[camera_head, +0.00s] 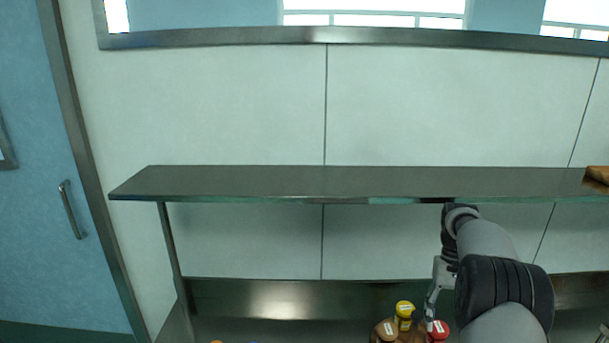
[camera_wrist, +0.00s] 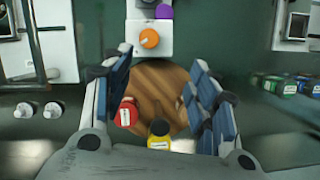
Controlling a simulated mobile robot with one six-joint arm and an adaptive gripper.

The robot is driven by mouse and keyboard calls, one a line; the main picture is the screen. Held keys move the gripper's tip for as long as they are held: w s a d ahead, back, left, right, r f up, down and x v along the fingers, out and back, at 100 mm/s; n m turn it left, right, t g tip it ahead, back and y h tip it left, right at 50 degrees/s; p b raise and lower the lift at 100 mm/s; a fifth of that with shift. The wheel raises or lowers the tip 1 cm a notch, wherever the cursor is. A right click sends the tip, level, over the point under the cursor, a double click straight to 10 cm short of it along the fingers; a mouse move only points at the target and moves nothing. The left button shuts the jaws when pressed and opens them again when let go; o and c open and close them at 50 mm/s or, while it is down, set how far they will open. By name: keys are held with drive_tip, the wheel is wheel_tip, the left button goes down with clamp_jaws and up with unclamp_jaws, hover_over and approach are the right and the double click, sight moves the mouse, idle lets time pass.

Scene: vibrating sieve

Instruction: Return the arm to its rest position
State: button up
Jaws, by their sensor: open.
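My arm reaches in from the lower right in the head view, and my gripper (camera_head: 432,296) points down beside a group of small jars. In the wrist view my gripper (camera_wrist: 163,85) is open, with its two padded fingers apart and nothing held between them. Below the fingers is a round wooden board (camera_wrist: 160,85). A red-capped jar (camera_wrist: 126,114) is close to the left finger, and a yellow-capped jar (camera_wrist: 159,130) is at the board's near edge. The head view also shows the yellow-capped jar (camera_head: 404,312) and the red-capped jar (camera_head: 438,330). I cannot tell whether a finger touches a jar.
A metal shelf (camera_head: 290,183) runs across above the counter, close to my arm. An orange-capped item (camera_wrist: 150,38) stands on a white device (camera_wrist: 153,58) beyond the board. Green and blue jars (camera_wrist: 284,86) are at the right, and white-topped items (camera_wrist: 38,110) at the left.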

drive_tip(key=s+a+r+n+t+h, duration=0.1)
drive_tip(key=s+a+r+t, duration=0.1)
drive_tip(key=s+a+r, duration=0.65)
drive_tip(key=s+a+r+n+t, duration=0.1)
drive_tip(key=s+a+r+t, duration=0.15)
drive_tip(key=a+r, duration=0.6)
drive_tip(key=s+a+t, duration=0.1)
drive_tip(key=s+a, duration=0.1)
drive_tip(key=s, duration=0.7)
drive_tip(key=s+a+f+n+t, duration=0.1)
drive_tip(key=s+a+t, duration=0.1)
drive_tip(key=s, duration=0.8)
drive_tip(key=shift+s+a+f, duration=0.15)
drive_tip(key=shift+s+a, duration=0.05)
drive_tip(key=shift+a, duration=0.6)
drive_tip(key=shift+t, duration=0.25)
